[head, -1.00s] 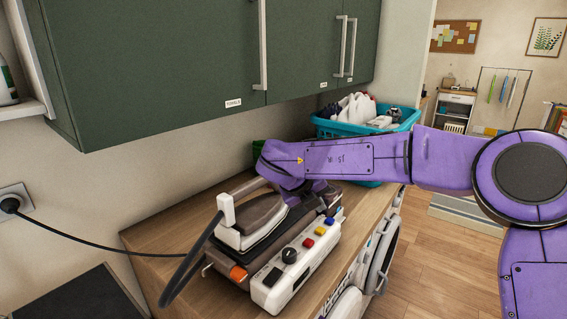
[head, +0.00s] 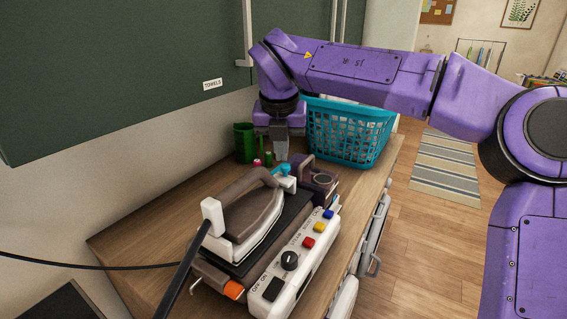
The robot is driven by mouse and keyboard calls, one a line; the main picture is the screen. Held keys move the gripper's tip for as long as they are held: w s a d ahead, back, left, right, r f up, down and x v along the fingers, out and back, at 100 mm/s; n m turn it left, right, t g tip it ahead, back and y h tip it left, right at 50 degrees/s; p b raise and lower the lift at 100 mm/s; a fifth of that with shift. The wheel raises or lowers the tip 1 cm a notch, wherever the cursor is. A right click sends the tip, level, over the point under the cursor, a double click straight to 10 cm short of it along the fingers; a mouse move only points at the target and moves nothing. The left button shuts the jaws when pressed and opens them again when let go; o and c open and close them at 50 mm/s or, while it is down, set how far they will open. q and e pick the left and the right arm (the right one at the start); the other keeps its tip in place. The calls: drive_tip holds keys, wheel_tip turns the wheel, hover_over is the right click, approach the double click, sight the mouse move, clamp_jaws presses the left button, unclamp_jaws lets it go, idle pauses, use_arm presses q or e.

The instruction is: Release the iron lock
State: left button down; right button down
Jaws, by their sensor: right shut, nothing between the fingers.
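A steam iron (head: 245,215) with a brown handle rests on the dark plate of its white base (head: 290,262) on the wooden counter. The base has a black dial and coloured buttons. A small teal lever-like part (head: 283,170) shows at the iron's tip end; it may be the lock. My right gripper (head: 282,157) points down just behind this teal part, fingers shut and empty. I cannot tell whether it touches it. My left gripper is not in view.
A teal laundry basket (head: 348,135) stands behind, right of my right gripper. A green cup (head: 245,142) and small spools (head: 262,160) stand near the wall. A dark purple object (head: 318,182) sits beside the iron's tip. Green cupboards (head: 120,70) hang above; the counter's left part is clear.

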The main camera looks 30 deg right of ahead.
sight(291, 176)
drive_tip(key=w+d+f+p, duration=0.1)
drive_tip(key=f, duration=0.1)
drive_tip(key=w+d+f+p, duration=0.1)
drive_tip(key=w+f, duration=0.1)
drive_tip(key=w+d+f+p, duration=0.1)
drive_tip(key=f, duration=0.2)
drive_tip(key=shift+w+d, duration=0.15)
drive_tip(key=shift+w, duration=0.25)
drive_tip(key=d, duration=0.1)
drive_tip(key=w+d+p, duration=0.1)
drive_tip(key=shift+w+d+r, duration=0.15)
drive_tip(key=shift+w+d, duration=0.15)
drive_tip(key=shift+d, duration=0.1)
drive_tip(key=shift+w+d+f, duration=0.1)
drive_tip(key=shift+d+f, duration=0.1)
drive_tip(key=shift+d, duration=0.05)
